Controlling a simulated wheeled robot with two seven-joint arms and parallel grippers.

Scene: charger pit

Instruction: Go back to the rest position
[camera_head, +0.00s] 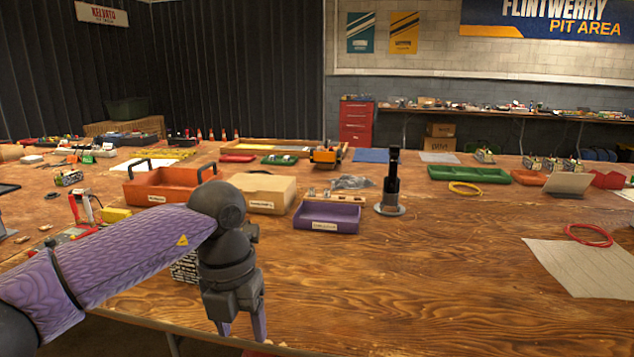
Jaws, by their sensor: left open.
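My left arm comes in from the left, and its purple forearm crosses the front left of the wooden table (420,270). My left gripper (241,331) points down near the table's front edge, with its two fingers apart. I see nothing between the fingers. Their tips are low in the picture, close to or past the front edge; I cannot tell their exact height. My right gripper is out of the picture. The forearm and wrist hide part of the table and part of a striped dark block (185,267) behind them.
Behind my wrist stand an orange tote (160,187), a tan box (265,192) and a purple bin (327,217). A black upright post (391,183) stands right of them. A green tray (468,174), a paper sheet (585,267) and a red cable ring (588,235) lie right. The front middle is clear.

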